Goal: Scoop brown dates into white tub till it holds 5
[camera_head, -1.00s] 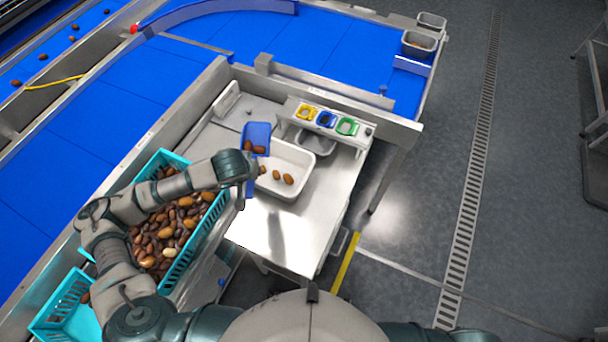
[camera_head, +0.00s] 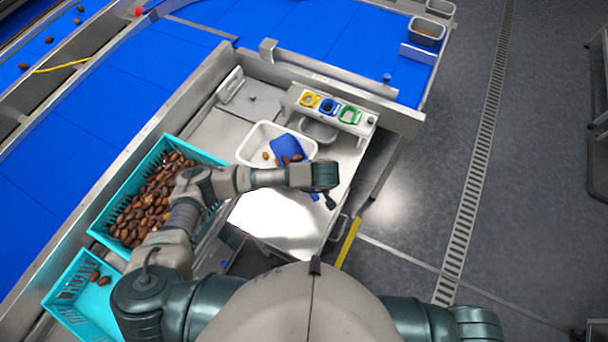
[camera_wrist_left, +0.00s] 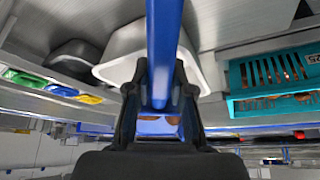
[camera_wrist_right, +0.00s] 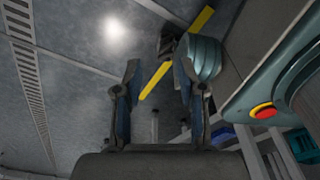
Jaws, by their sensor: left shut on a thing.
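My left gripper (camera_head: 322,196) is shut on the handle of the blue scoop (camera_head: 286,146); the handle (camera_wrist_left: 163,45) runs between its fingers in the left wrist view. The scoop's pan is over the right part of the white tub (camera_head: 245,150). A brown date (camera_head: 297,157) shows at the pan's edge; I cannot tell whether it lies on the pan. Another date (camera_head: 266,156) lies in the tub, and my forearm hides the tub's near side. Many brown dates (camera_head: 150,205) fill the teal crate (camera_head: 105,228). My right gripper (camera_wrist_right: 160,95) is open and empty, away from the table.
A second teal crate (camera_head: 62,290) with a few dates stands in front. A rack with yellow, blue and green rings (camera_head: 330,107) stands behind the tub, with a grey tub (camera_head: 318,130) under it. The steel table (camera_head: 285,222) is bare in front.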

